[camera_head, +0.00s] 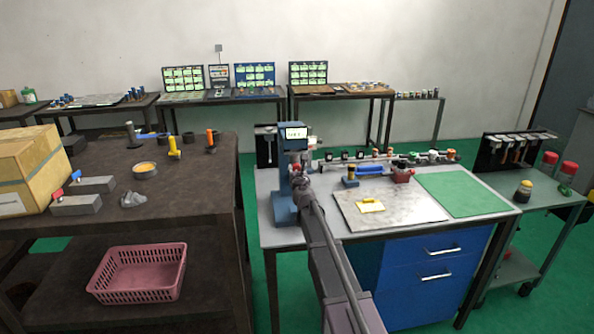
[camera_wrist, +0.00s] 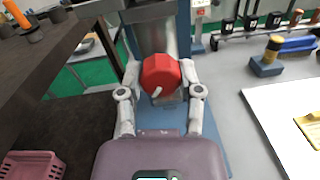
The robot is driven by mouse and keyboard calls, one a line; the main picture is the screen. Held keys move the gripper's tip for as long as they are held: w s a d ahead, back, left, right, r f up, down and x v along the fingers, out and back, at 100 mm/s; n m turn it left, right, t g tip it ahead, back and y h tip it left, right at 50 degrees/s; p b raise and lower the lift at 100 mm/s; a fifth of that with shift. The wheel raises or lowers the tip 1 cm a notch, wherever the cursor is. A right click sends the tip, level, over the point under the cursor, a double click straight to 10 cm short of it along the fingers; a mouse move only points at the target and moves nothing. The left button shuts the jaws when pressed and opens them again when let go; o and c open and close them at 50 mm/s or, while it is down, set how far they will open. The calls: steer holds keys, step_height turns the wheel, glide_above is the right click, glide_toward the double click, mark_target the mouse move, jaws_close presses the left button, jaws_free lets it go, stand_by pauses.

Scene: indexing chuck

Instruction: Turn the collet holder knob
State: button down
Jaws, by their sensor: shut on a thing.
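The collet holder knob is a red, many-sided knob (camera_wrist: 161,75) on the front of the blue machine (camera_head: 284,202). It has a pale mark on its face. My gripper (camera_wrist: 160,92) has one finger on each side of the knob and is shut on it in the wrist view. In the head view my arm reaches up to the machine, and my gripper (camera_head: 300,170) hides the knob there. The machine stands upright at the left end of the grey worktable (camera_head: 272,236).
A green mat (camera_head: 462,194) is further right. A dark table (camera_head: 205,185) with a cardboard box (camera_head: 28,168) stands left. Several small tools line the worktable's back edge.

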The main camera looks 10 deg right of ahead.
steer(key=n, duration=1.5)
steer(key=shift+n+y+b, duration=0.3)
steer(key=n, duration=1)
steer(key=shift+d+y, duration=0.1)
steer(key=shift+y, duration=0.2)
steer(key=n, duration=0.4)
steer(key=shift+n, duration=0.3)
steer(key=n, duration=0.4)
steer(key=shift+r+n+p, duration=0.1)
steer(key=shift+n+p, duration=0.2)
steer(key=shift+p, duration=0.1)
steer(key=shift+n, duration=1.7)
